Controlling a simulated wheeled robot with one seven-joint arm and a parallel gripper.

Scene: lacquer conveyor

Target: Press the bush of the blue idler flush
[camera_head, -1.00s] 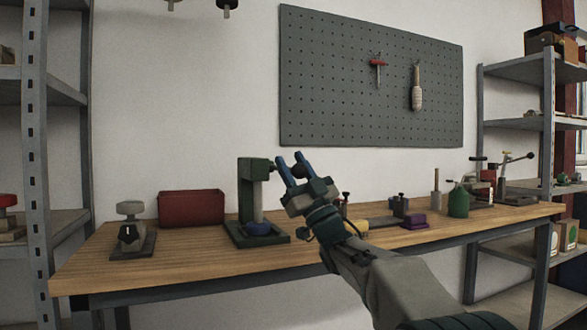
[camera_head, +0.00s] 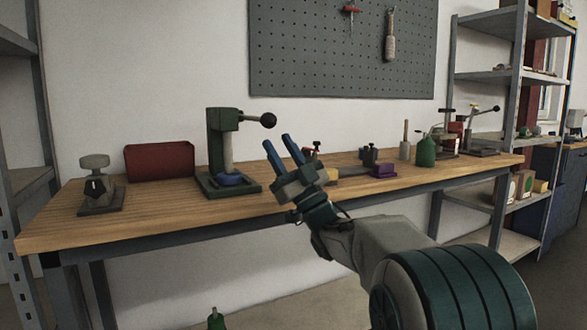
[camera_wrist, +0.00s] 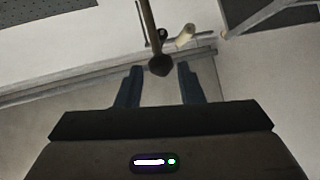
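The blue idler (camera_head: 230,180) sits on the base of the green arbor press (camera_head: 222,150), under its ram. The ram's lower end is at or just above the idler; I cannot tell if they touch. The bush is too small to make out. The press lever with its dark ball knob (camera_head: 268,120) points right, and a dark knob on a rod shows in the wrist view (camera_wrist: 160,65). My gripper (camera_head: 278,147) is open and empty, its two blue fingers pointing up, right of the press and below the knob. The fingers also show in the wrist view (camera_wrist: 158,82).
A red bin (camera_head: 160,162) and a small clamp-like fixture (camera_head: 98,185) stand left of the press. Right of my gripper are a purple block (camera_head: 383,170), a green bottle (camera_head: 427,152) and other tools. A pegboard (camera_head: 340,60) hangs behind.

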